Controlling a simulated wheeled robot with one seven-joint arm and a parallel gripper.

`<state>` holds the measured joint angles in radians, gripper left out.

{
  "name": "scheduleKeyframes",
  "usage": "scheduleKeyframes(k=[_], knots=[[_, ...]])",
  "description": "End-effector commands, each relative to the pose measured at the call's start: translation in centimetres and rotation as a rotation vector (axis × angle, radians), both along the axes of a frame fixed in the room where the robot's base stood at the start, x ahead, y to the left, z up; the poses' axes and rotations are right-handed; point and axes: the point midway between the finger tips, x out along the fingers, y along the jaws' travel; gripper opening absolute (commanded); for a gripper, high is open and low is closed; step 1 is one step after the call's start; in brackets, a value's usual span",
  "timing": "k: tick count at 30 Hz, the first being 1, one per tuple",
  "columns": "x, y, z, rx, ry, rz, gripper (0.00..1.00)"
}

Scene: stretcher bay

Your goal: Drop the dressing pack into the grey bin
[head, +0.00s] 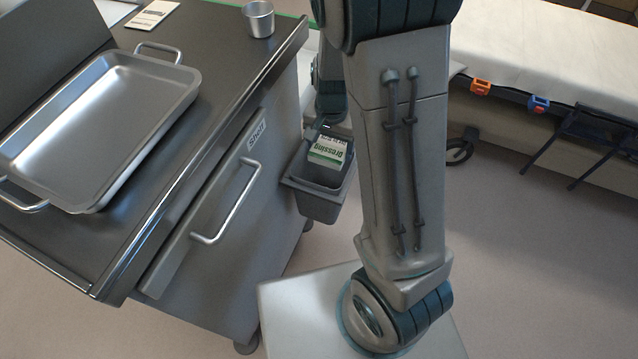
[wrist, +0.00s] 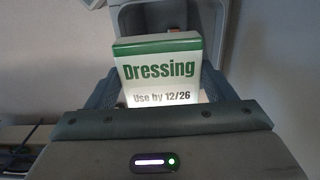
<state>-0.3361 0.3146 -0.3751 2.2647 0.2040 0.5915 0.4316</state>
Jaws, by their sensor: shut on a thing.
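The dressing pack (head: 327,150) is a white box with green bands and the word "Dressing". In the head view it shows over the mouth of the grey bin (head: 318,205), which hangs at the side of the cabinet. In the wrist view the pack (wrist: 158,68) stands between the fingers of my gripper (wrist: 158,92), which is shut on it. The bin (wrist: 190,17) shows behind and beyond the pack there. How deep the pack sits relative to the bin rim is hard to tell. My arm hides part of the gripper in the head view.
A dark-topped cabinet (head: 225,75) with a "Shelf" drawer is at left. It bears a metal tray (head: 95,130), a small metal cup (head: 258,20) and a flat labelled packet (head: 152,14). A stretcher (head: 545,50) is at upper right. The floor between is clear.

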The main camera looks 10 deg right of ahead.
Motion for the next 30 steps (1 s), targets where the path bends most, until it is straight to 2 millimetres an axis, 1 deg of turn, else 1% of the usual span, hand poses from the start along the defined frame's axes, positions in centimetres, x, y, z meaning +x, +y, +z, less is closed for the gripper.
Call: scheduleKeyframes(k=[1,6,10,14,22,23,24,25,30], knots=[[0.0,0.0,-1.0,-0.001,0.001,-0.001,0.54],[0.0,-0.1,-3.1,-0.001,0.001,-0.002,0.54],[0.0,-0.1,-4.3,-0.001,0.001,-0.003,0.54],[0.0,-0.2,-4.8,-0.001,0.001,-0.004,0.54],[0.0,-0.2,-4.7,0.000,0.000,-0.004,0.54],[0.0,-0.2,-4.7,0.000,0.000,-0.004,0.85],[0.0,-0.2,-4.7,0.000,0.000,-0.004,0.96],[0.0,-0.2,-4.7,0.000,0.000,-0.004,1.00],[0.0,-0.2,-4.7,-0.001,0.001,-0.005,1.00]])
